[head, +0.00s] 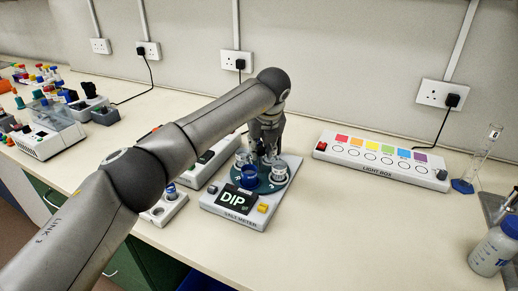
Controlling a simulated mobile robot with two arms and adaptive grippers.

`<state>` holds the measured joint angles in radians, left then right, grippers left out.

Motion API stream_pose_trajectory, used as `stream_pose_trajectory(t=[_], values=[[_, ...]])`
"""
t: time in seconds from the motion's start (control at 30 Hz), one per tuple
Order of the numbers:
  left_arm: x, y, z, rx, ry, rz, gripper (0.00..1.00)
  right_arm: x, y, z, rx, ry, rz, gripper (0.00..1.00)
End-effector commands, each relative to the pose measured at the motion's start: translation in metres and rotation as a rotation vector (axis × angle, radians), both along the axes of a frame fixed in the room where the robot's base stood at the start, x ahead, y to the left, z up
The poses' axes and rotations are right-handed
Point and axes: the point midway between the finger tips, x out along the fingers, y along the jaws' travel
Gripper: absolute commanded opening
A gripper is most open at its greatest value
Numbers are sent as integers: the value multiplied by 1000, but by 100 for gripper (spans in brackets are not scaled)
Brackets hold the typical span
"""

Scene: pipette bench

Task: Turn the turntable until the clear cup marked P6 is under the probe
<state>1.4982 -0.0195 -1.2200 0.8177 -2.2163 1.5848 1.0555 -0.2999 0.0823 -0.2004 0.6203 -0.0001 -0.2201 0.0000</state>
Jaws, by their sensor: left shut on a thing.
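The salt meter (225,212) stands on the bench with a dark screen reading DIP. Its teal turntable (264,187) carries small cups. A blue-filled cup (249,176) is at the front, a pale cup (279,173) at the right and another cup (241,159) at the left. The P6 mark is too small to read, and I cannot pick out the probe. My left gripper (267,153) points down at the back of the turntable and is shut on part of it; its fingertips and the exact contact are hard to see. My right gripper is not in view.
A light box (382,162) with coloured squares lies at the right. A white holder (165,207) is left of the meter. Bench space in front of the light box is clear.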

Motion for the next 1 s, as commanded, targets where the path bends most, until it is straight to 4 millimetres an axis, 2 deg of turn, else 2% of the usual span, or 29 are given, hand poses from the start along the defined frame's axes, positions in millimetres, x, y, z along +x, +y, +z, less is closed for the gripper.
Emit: stream_pose_trajectory(t=[0.4,0.87,0.9,1.0], values=[[1,-1,2,-1,-6,77,0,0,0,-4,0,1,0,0],[1,-1,2,-1,-5,84,0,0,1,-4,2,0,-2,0],[1,-1,2,-1,-5,84,28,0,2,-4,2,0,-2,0],[1,-1,2,0,-4,83,41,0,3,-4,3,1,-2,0]])
